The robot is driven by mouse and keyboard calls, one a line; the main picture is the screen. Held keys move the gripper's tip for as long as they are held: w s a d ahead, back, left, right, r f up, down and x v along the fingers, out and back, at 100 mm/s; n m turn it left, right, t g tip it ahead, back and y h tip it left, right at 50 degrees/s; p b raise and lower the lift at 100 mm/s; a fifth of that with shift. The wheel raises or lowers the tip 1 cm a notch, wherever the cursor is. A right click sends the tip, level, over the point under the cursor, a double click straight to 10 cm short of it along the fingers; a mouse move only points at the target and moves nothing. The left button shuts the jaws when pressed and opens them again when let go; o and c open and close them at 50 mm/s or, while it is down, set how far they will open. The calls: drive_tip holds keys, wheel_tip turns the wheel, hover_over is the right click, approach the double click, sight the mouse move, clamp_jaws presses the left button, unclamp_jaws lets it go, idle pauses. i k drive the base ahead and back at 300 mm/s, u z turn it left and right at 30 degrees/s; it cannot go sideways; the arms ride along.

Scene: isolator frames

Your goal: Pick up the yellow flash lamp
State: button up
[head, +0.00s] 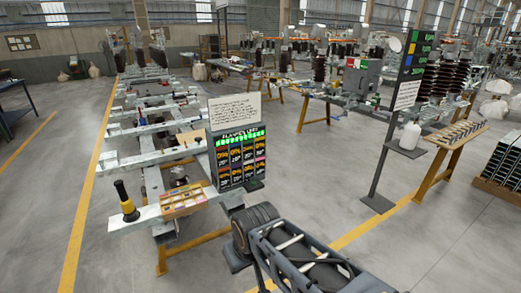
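A yellow and black lamp (129,212) stands upright near the left end of the nearest metal beam (150,217).
A tray of small parts (185,201) lies right of the lamp. A dark display board (238,160) stands behind it. Yellow trestle legs (195,249) stand below. A signpost (388,150) and a wooden bench (447,160) are at right.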

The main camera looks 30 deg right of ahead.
sight(129, 211)
drive_tip(key=z, duration=0.05)
drive_tip(key=i, duration=1.65)
drive_tip(key=u, duration=3.05)
